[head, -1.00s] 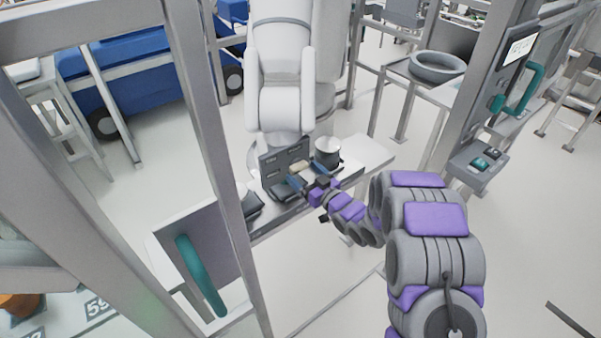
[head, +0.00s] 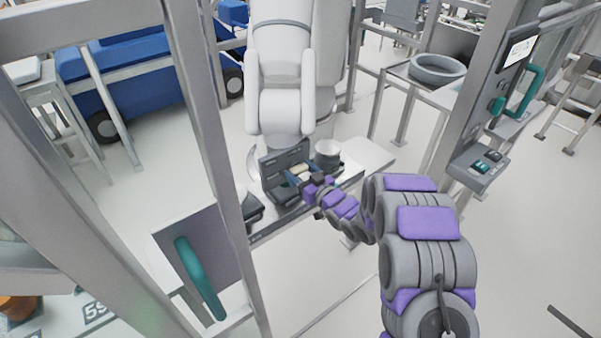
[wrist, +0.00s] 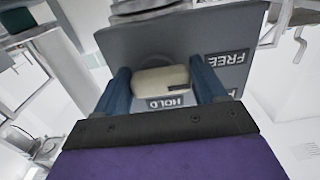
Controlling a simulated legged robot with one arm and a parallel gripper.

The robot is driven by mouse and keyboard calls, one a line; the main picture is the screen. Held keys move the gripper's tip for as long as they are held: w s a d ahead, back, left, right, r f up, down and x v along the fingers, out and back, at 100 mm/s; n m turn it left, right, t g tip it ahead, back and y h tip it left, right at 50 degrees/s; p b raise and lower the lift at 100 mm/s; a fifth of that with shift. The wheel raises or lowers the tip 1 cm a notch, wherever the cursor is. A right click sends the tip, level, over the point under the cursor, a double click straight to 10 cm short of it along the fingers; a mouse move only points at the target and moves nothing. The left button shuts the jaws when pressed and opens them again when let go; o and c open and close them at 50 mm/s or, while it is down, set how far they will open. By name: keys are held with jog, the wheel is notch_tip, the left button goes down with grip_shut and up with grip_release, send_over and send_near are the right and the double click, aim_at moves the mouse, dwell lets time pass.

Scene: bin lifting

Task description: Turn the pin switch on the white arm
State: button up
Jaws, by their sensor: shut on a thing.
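The white arm (head: 283,70) stands upright in the middle of the head view. At its foot is a dark grey panel (head: 285,158). The pin switch (wrist: 160,82) is a beige, rounded knob in front of the panel face. In the wrist view it lies roughly level, just above the label HOLD; the label FREE is to its right. My gripper (wrist: 163,88) has its two blue fingers on either side of the knob and is shut on it. The finger contact is partly hidden. The gripper also shows small in the head view (head: 300,177).
A control post with teal buttons (head: 480,165) stands at right.

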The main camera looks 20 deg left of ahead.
jog(key=shift+c, duration=1)
